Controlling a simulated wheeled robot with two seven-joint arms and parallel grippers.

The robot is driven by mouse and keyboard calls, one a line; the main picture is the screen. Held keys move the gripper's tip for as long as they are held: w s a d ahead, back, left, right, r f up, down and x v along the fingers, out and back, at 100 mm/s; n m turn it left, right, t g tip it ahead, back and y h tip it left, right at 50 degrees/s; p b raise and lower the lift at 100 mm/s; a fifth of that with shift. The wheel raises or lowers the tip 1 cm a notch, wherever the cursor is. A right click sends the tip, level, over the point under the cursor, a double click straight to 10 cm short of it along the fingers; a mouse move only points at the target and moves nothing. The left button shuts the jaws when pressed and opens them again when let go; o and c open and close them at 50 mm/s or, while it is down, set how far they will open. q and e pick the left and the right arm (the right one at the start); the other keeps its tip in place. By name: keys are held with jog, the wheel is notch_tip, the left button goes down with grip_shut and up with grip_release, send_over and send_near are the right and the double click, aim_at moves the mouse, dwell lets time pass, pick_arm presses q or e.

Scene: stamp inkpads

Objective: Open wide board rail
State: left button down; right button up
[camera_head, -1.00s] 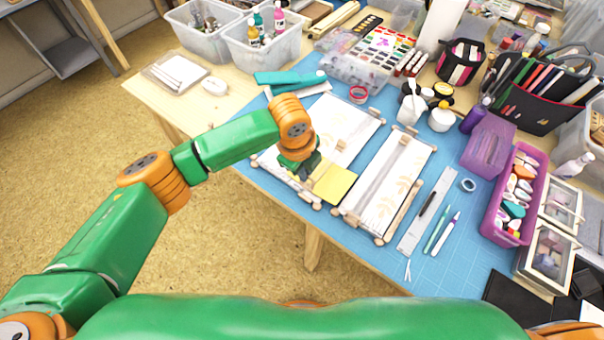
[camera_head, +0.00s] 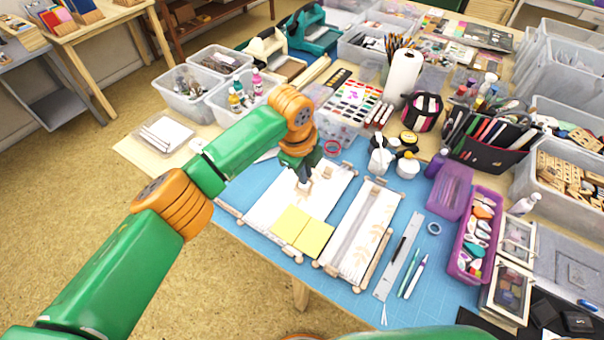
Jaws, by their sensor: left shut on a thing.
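The wide board (camera_head: 268,203) lies on the blue mat, white with pale wooden edges. Two yellow squares lie side by side on its near part: a left one (camera_head: 290,223) and a right one (camera_head: 314,238). My left gripper (camera_head: 304,184) points down over the middle of the board, with its fingertips shut on a small pale block, the rail handle (camera_head: 305,188). The handle is partly hidden by the fingers, and the far left of the board is partly behind my arm. A narrower board (camera_head: 362,232) lies just to the right. My right gripper is out of view.
White jars (camera_head: 381,160) and a paint set (camera_head: 350,105) stand behind. A purple tray (camera_head: 474,240) is at the right. Bare blue mat (camera_head: 350,297) shows in front.

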pick_arm(q)
jog(key=shift+f, duration=0.1)
jog(key=c, duration=1.4)
grip_release()
jog(key=o, duration=0.4)
jog(key=shift+w+d+f, duration=0.1)
jog(key=shift+w+d, duration=0.05)
jog(key=shift+w, duration=0.1)
jog(key=shift+o, duration=0.2)
jog(key=shift+w+d+f, duration=0.25)
jog(key=shift+w, duration=0.3)
jog(key=shift+s+a+r, duration=0.15)
jog(key=shift+s, duration=0.15)
jog(key=shift+r, duration=0.2)
jog(key=b+v, duration=0.2)
jog(key=v, duration=0.4)
jog(key=shift+r, duration=0.35)
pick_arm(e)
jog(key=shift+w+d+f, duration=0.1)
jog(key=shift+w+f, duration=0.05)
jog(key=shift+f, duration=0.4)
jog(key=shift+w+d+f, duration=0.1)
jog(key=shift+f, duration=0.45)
